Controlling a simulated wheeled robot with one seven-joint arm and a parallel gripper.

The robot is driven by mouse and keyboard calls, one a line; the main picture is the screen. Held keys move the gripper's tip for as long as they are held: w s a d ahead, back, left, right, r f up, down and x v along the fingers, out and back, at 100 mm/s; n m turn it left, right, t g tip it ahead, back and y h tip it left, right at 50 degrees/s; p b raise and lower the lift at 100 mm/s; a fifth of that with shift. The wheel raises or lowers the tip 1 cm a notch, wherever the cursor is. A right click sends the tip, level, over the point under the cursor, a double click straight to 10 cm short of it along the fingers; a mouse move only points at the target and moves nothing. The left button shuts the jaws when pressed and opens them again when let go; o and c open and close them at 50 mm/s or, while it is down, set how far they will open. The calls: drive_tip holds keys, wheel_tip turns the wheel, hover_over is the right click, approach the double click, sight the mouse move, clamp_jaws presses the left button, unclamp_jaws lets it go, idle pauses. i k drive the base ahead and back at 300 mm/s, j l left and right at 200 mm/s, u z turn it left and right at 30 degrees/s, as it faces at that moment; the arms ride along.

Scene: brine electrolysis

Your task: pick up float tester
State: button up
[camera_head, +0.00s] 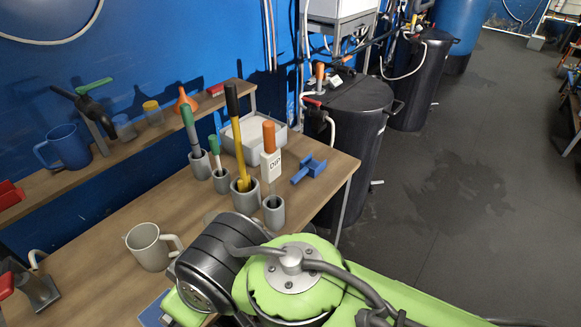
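No item is labelled as the float tester, so I cannot tell for certain which one it is. Upright tools stand in grey cup holders on the wooden table (92,262). They are a tall green-handled tool (189,122), a shorter green-topped tool (214,150), a yellow tool with a black handle (237,130), and an orange-handled tool (269,137) with a white tag that seems to read "DIP". The lower ends of these tools are hidden in the holders. My green and black arm crosses the bottom of the view, in front of the table. My gripper's fingertips are not visible.
A grey mug (148,248) stands on the table, left of my arm. A blue scoop-like piece (308,170) lies right of the holders, and a pale tray (228,137) sits behind them. A raised shelf holds a blue jug (66,147). A black barrel (355,150) stands beyond the table's right end.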

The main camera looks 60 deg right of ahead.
sight(271, 161)
drive_tip(key=z, duration=1.75)
